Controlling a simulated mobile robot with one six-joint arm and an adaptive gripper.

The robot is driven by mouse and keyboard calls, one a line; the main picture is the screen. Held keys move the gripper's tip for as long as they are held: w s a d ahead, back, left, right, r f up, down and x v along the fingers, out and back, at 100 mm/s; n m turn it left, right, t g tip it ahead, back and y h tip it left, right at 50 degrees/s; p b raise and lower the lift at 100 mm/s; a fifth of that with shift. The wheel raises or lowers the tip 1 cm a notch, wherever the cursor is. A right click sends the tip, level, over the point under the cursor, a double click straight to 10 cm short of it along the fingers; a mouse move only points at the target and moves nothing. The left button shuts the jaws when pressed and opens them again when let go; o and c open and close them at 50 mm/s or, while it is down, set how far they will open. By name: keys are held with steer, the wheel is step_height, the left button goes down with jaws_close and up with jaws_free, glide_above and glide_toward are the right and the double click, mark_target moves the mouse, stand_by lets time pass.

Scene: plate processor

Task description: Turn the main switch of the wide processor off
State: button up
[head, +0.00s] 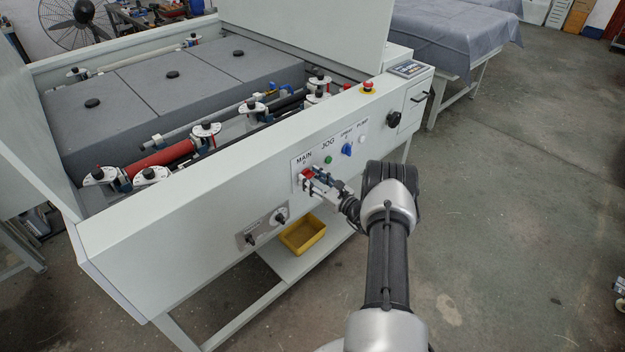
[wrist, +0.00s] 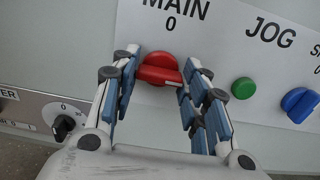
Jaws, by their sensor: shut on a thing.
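The wide processor (head: 180,215) is a long pale grey machine with an open lid. Its main switch (head: 307,173) is a red knob under the label MAIN on the front panel. In the wrist view the red switch (wrist: 160,70) sits below "MAIN 0", its handle lying nearly crosswise in the picture. My gripper (head: 311,178) reaches the panel from the front right. In the wrist view my gripper (wrist: 160,62) has one blue-padded finger at each side of the red knob and is shut on it. The knob's lower edge is in clear view between the fingers.
Right of the switch are a green JOG button (wrist: 243,88) and a blue knob (wrist: 300,104). A lower-left panel has black knobs (wrist: 63,126). A red emergency stop (head: 368,86) tops the right end. A yellow bin (head: 303,235) is below.

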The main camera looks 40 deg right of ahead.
steer(key=shift+n, duration=0.3)
steer(key=n+b, duration=0.4)
steer(key=n, duration=0.1)
steer(key=shift+f+b, duration=0.15)
steer(key=shift+b, duration=0.2)
steer(key=n+b, duration=0.3)
steer(key=n, duration=0.1)
steer(key=shift+n, duration=0.4)
steer(key=n+b, duration=0.1)
steer(key=n, duration=0.2)
steer(key=shift+n+b, duration=0.3)
steer(key=shift+b, duration=0.05)
steer(key=shift+n, duration=2.2)
steer(key=o, duration=1)
steer(key=shift+o, duration=0.2)
